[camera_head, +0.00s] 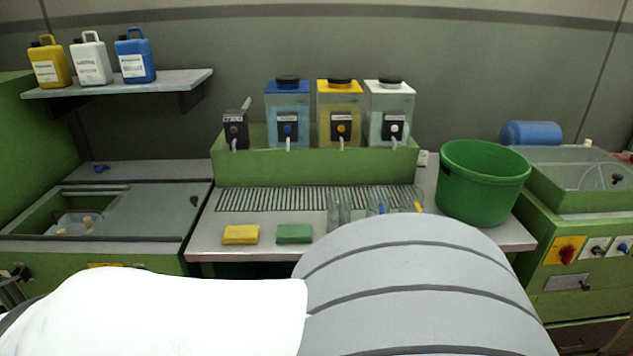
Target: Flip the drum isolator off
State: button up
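A red rotary switch (567,253) on a yellow plate (557,244) is on the front of the green cabinet at the right. It looks like the drum isolator, though no label on it is readable. Its red handle appears roughly upright, but its exact setting is too small to tell. My gripper is not visible. My own white and grey arm links fill the lower middle of the view and stop short of the switch.
Beside the switch are a small white-plated control (595,250) and a blue knob (623,248). A green bucket (484,185) stands on the counter's right end. Glasses (338,212), a yellow sponge (241,234) and a green sponge (294,234) lie behind my arm.

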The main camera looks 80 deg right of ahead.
aim_at(567, 253)
jog(key=z, duration=4.5)
jog(key=k, duration=0.65)
jog(key=z, duration=0.4)
jog(key=i, duration=1.45)
jog(key=u, duration=0.35)
